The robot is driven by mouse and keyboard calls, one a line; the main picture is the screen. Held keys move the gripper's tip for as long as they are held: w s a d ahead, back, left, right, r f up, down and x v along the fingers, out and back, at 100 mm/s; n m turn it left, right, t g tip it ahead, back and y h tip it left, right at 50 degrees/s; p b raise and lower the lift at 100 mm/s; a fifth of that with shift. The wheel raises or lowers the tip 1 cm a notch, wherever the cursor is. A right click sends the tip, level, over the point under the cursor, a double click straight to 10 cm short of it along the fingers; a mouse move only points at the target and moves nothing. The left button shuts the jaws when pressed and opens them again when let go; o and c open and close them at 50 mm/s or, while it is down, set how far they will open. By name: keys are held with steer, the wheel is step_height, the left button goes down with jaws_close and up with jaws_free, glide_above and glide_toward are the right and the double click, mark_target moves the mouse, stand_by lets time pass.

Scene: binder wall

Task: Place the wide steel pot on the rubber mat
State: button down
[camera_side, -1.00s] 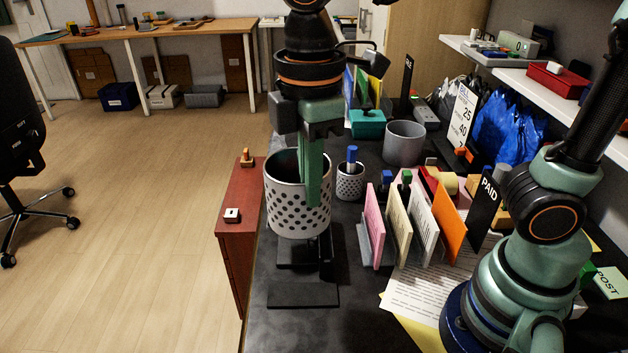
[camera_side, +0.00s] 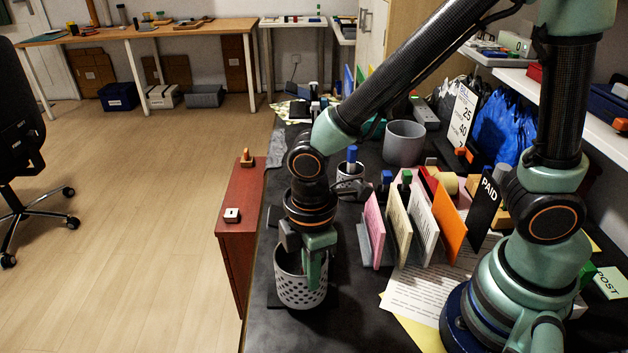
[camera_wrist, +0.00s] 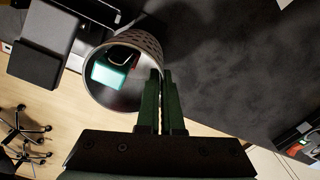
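The wide steel pot (camera_side: 300,288) is a perforated metal cylinder, upright near the front left part of the dark desk. It also shows in the wrist view (camera_wrist: 146,42), with a teal block and a dark looped thing inside. My gripper (camera_side: 316,278) is shut on the pot's rim on its right side; the green fingers (camera_wrist: 160,78) pinch the wall in the wrist view. The dark rubber mat (camera_side: 272,300) is mostly hidden under the pot, a sliver showing at left. I cannot tell whether the pot's base touches it.
A small perforated pot (camera_side: 350,178) with a blue-capped marker stands behind. A grey cylinder (camera_side: 404,143) is farther back. The letter rack's pink card (camera_side: 375,228) stands to the right. A red cabinet (camera_side: 238,215) borders the desk's left edge. Desk in front is clear.

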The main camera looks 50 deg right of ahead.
steer(key=shift+f, duration=0.7)
steer(key=shift+f, duration=0.1)
steer(key=c, duration=1.1)
jaws_free()
step_height(320, 180, up, 12)
steer(key=w+d+r+m+t, duration=0.1)
steer(key=d+r+m+t, duration=0.1)
steer(key=d+m, duration=0.2)
steer(key=d+r+m+t, duration=0.1)
steer(key=d+r+m, duration=0.1)
steer(key=d+m, duration=0.3)
steer(key=w+d+r+m+t, duration=0.1)
steer(key=d+m, duration=0.3)
steer(key=d, duration=0.4)
steer(key=shift+w+d+r+m+t, duration=0.15)
steer(key=shift+w+r+m+t, duration=0.2)
steer(key=shift+r+t, duration=0.35)
steer(key=shift+f, duration=0.1)
